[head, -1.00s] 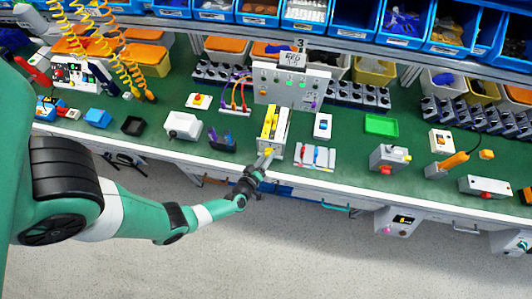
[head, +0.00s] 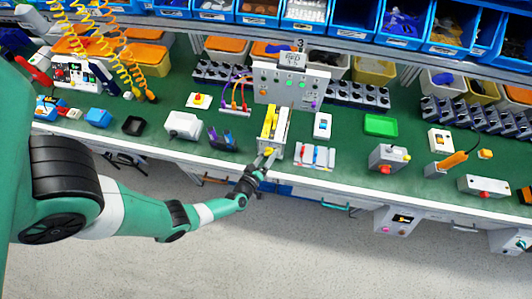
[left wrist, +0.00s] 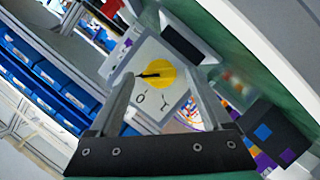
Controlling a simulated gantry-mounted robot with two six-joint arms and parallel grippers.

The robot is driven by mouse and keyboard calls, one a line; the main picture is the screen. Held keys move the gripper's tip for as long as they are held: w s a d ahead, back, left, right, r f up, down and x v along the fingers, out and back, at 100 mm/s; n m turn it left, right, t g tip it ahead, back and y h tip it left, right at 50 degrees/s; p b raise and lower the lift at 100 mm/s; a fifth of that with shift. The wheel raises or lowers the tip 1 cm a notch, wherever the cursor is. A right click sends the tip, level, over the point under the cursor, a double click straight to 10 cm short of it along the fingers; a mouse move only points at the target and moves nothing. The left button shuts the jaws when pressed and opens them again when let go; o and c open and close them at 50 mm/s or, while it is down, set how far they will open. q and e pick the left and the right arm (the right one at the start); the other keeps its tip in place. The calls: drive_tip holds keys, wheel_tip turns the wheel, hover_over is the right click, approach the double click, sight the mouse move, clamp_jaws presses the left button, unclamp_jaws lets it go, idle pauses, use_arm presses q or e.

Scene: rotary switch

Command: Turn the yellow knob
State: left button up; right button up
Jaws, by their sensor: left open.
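The yellow knob (left wrist: 157,74) is a round disc with a dark pointer mark on the pale front face of a box. In the head view, the box (head: 276,128) carries yellow parts on top and stands near the bench's front edge. The knob (head: 270,151) shows small there, partly hidden by the fingers. My left gripper (head: 266,158) is open in front of that face. In the left wrist view, the fingers of my left gripper (left wrist: 160,80) lie on either side of the knob, with gaps visible; contact does not show. My right gripper is not in view.
A tray of coloured items (head: 315,157) is just right of the box, and a purple-and-dark holder (head: 222,141) is to its left. A grey panel (head: 291,85) stands behind. Blue bins (head: 330,20) line the back. Floor in front of the bench is clear.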

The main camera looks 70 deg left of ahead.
use_arm(q)
drive_tip(key=p+v, duration=0.4)
drive_tip(key=v, duration=0.7)
drive_tip(key=shift+s+d+p, duration=0.2)
drive_tip(key=shift+d+p, duration=0.05)
drive_tip(key=shift+p, duration=0.05)
